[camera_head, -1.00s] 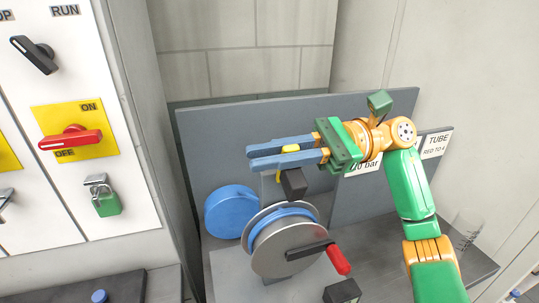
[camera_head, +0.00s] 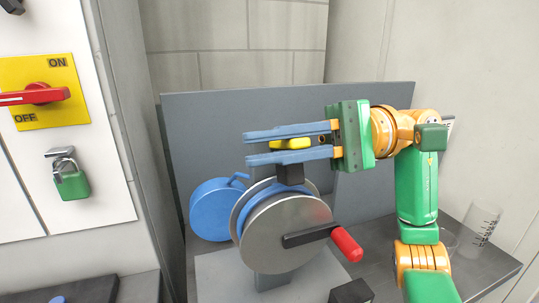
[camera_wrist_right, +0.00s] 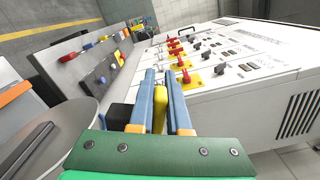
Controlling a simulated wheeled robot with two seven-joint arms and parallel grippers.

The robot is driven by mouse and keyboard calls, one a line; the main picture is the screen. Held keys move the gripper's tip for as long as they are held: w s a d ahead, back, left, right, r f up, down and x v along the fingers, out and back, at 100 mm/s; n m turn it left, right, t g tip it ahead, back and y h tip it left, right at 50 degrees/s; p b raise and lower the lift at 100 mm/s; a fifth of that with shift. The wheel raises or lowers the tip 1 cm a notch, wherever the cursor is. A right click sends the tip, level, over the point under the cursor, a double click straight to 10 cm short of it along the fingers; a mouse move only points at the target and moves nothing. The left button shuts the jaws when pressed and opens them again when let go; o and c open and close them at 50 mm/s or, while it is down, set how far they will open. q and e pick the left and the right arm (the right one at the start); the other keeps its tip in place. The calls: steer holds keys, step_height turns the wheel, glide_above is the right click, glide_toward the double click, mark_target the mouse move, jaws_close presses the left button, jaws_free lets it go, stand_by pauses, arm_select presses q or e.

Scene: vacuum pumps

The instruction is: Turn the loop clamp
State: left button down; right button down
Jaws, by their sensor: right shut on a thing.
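The loop clamp shows as a yellow lever (camera_head: 290,144) above a black block (camera_head: 291,173) at the top of the round metal pump head (camera_head: 285,225). My right gripper (camera_head: 285,144) reaches in from the right with its long blue fingers pointing left. It is shut on the yellow lever, which lies between the fingers, one above and one below in the head view. In the right wrist view the yellow lever (camera_wrist_right: 159,110) sits between the blue fingers (camera_wrist_right: 160,103). The finger pads hide part of it. My left gripper is not in view.
A crank with a red handle (camera_head: 346,244) sticks out from the pump head's front. A blue round part (camera_head: 217,209) stands behind it at left. A grey panel (camera_head: 240,120) rises behind. A cabinet with a red switch (camera_head: 35,95) and green padlock (camera_head: 72,184) is at left.

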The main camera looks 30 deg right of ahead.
steer(key=shift+s+f+n+b, duration=0.1)
steer(key=shift+f+n+b, duration=0.6)
steer(key=shift+n, duration=0.35)
steer(key=shift+s+f+n+b, duration=0.1)
steer(key=shift+f+n+b, duration=0.4)
steer(key=shift+n+b, duration=0.45)
steer(key=shift+a+f, duration=0.1)
steer(key=c, duration=0.9)
jaws_free()
steer(key=v, duration=0.7)
